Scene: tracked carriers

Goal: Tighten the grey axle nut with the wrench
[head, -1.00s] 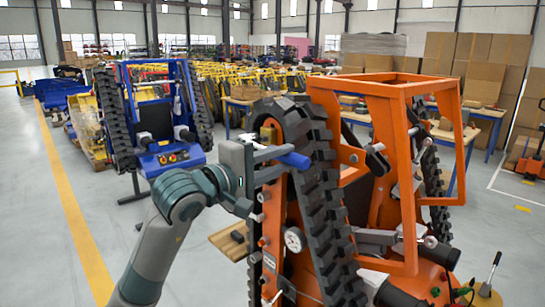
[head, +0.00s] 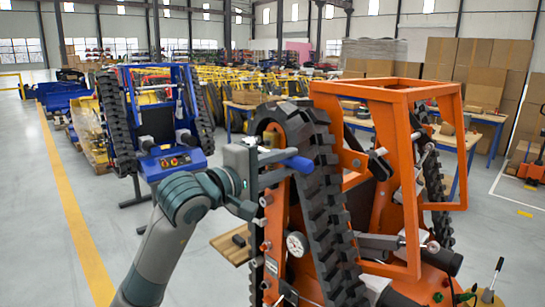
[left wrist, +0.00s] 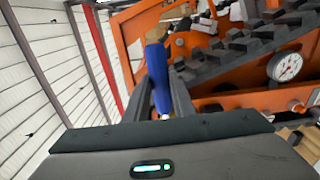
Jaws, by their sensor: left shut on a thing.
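My left gripper (head: 279,167) is shut on the blue handle (head: 298,162) of what appears to be the wrench, beside the upper part of the orange carrier's near track. In the left wrist view the blue handle (left wrist: 158,75) stands between the two fingers, with a short silvery part at its near end. I cannot make out the wrench's jaw. The grey axle nut cannot be picked out surely; several small grey fittings (head: 265,222) run down the carrier's side below the gripper. My right gripper is not in view.
The orange carrier (head: 408,92) has black tracks (head: 325,190) and a white dial gauge (head: 297,244), close to my left arm. A blue carrier (head: 160,165) stands at the left behind. Open grey floor lies between it and the yellow line (head: 75,215).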

